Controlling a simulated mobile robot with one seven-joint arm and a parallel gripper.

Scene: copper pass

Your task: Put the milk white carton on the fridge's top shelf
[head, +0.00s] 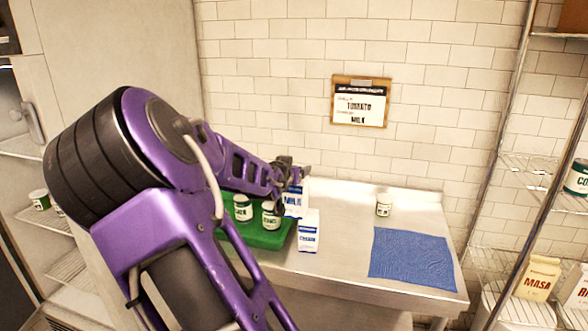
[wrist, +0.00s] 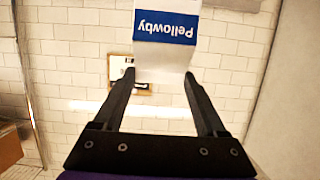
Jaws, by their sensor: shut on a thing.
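The milk carton (head: 294,201), white with a blue MILK label, is at the far edge of the green tray in the head view. My gripper (head: 291,172) is at its top, partly hidden by my arm. In the wrist view my gripper (wrist: 160,80) is shut on a white carton (wrist: 166,56) with a blue "Pellowby" band. I cannot tell whether the carton's base touches the tray. At the far left is what looks like the open fridge, with wire shelves (head: 62,268) and a green-labelled jar (head: 40,200). Its top shelf is not clearly seen.
The green tray (head: 270,240) holds two jars (head: 243,208). A white cream carton (head: 308,238) stands close in front of the milk. A jar (head: 384,205) and blue cloth (head: 410,258) are on the steel table (head: 345,205). A notice (head: 360,103) hangs on the wall.

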